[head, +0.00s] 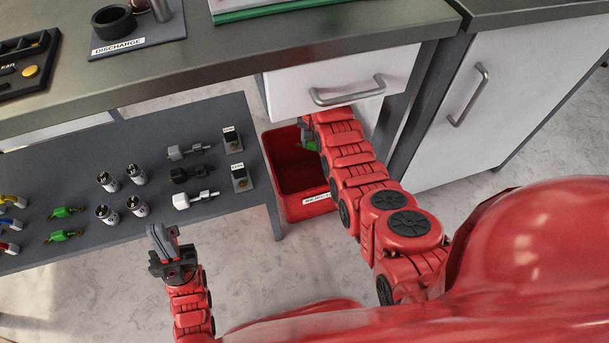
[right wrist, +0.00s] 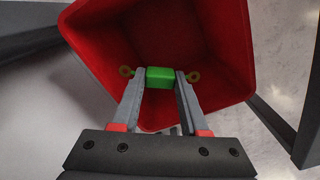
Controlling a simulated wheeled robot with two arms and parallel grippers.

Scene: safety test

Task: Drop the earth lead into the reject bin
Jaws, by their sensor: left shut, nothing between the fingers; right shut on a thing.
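The reject bin (head: 284,170) is a red open bin on the floor, right of the low grey table in the head view. It also fills much of the right wrist view (right wrist: 215,45). My right gripper (right wrist: 159,82) is shut on the earth lead (right wrist: 158,78), a green block with a yellow-green ring at each end. It holds the lead over the bin's opening. In the head view a bit of the green lead (head: 309,145) shows beside my right arm, which hides most of that gripper. My left gripper (head: 163,238) is shut and empty in front of the low table.
The low table (head: 130,133) holds two more green leads (head: 66,212), several capacitors (head: 108,181) and plugs. A white drawer with a handle (head: 347,92) is close above my right arm. A workbench (head: 240,57) runs along the back.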

